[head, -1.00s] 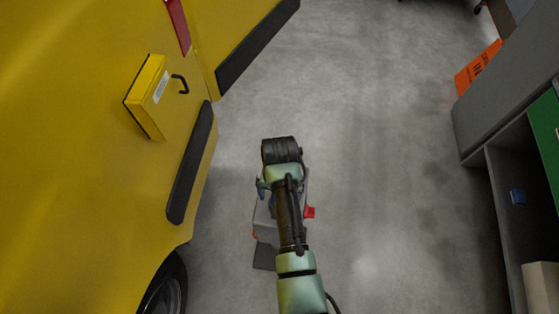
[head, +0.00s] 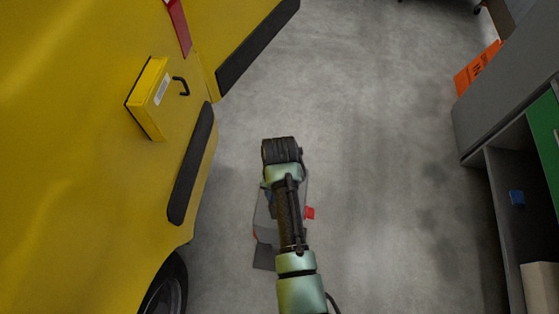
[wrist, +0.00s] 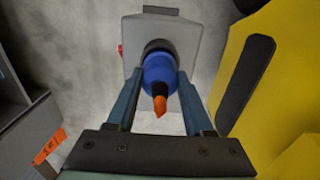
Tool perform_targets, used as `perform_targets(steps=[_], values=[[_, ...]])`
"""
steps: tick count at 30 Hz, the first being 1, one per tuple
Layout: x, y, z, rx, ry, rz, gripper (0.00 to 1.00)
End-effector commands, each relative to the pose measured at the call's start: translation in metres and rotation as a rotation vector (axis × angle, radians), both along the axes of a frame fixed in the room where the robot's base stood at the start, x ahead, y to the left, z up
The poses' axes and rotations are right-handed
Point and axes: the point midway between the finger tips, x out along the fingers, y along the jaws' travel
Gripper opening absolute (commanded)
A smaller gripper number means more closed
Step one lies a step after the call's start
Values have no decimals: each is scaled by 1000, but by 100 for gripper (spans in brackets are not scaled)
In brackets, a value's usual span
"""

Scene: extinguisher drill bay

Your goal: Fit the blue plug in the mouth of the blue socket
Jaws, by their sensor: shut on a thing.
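The blue plug (wrist: 159,70) sits between the two fingers of my gripper (wrist: 160,80) in the wrist view. My gripper is shut on it. Its orange tip (wrist: 160,104) points toward the camera. Beyond the plug is a dark round ring (wrist: 160,46) on a grey box (wrist: 192,36). The plug overlaps the ring in this view, and I cannot tell whether they touch. I cannot make out the blue socket's mouth for certain. In the head view, my arm covers most of the grey box (head: 264,222) and hides the plug.
A yellow vehicle (head: 80,200) stands close on the left, with a yellow box (head: 150,97) on its side. A red tab (head: 309,212) sticks out beside the grey box. A shelf unit at right holds a small blue thing (head: 517,197). An orange sign (head: 477,68) stands behind. Floor between is clear.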

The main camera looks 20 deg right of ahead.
Motion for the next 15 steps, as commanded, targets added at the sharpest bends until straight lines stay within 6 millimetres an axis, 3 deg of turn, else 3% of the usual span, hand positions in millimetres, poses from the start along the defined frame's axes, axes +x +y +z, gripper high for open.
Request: perform_targets(steps=[15], values=[[1, 0, 23, -1, -2, 1, 0]])
